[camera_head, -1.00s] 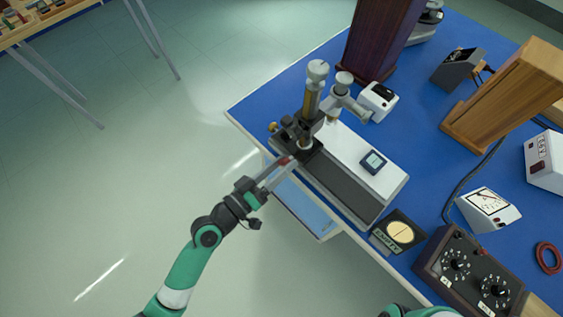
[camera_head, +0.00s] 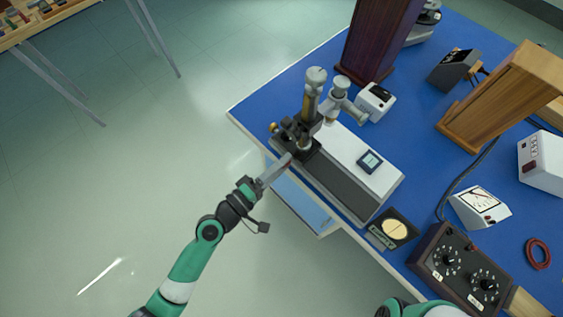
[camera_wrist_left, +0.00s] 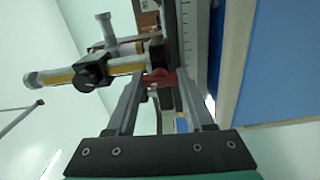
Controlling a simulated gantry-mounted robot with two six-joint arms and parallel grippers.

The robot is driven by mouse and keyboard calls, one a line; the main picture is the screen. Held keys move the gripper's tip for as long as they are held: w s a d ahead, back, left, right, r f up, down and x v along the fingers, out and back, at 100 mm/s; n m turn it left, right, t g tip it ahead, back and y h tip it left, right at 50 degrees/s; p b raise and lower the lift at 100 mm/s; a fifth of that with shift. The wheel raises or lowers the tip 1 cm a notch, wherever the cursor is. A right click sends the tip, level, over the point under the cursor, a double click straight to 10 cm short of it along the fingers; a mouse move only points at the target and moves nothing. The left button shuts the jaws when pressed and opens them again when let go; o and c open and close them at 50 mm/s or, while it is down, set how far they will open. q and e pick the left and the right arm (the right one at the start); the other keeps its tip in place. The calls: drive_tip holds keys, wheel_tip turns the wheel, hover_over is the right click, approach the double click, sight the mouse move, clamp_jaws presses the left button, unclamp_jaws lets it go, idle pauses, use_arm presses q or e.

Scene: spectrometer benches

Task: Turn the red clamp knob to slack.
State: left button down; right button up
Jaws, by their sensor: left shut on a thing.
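The red clamp knob (camera_wrist_left: 158,80) is at the base of the travelling microscope's carriage, seen in the left wrist view between my left gripper's fingertips. My left gripper (camera_head: 288,160) is shut on the knob, reaching in from the front left edge of the bench; in the left wrist view its fingers (camera_wrist_left: 158,88) sit on either side of the red knob. In the head view the knob is mostly hidden by the fingers. The microscope (camera_head: 313,95) stands upright on its grey and white base (camera_head: 350,165). My right gripper is not in view.
A small digital display (camera_head: 370,161) lies on the white base. A black-framed round dial (camera_head: 393,229), a dark box with knobs (camera_head: 464,268) and a white meter (camera_head: 480,207) are to the right on the blue bench (camera_head: 420,140). Open floor lies left.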

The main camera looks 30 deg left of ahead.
use_arm(q)
drive_tip(key=shift+n, duration=0.4)
drive_tip(key=shift+c, duration=1.4)
unclamp_jaws()
drive_tip(key=shift+s, duration=0.1)
drive_tip(key=b+v, duration=0.1)
drive_tip(key=v, duration=1)
drive_tip(key=shift+s+b, duration=0.2)
drive_tip(key=shift+b, duration=0.1)
drive_tip(key=shift+a, duration=0.1)
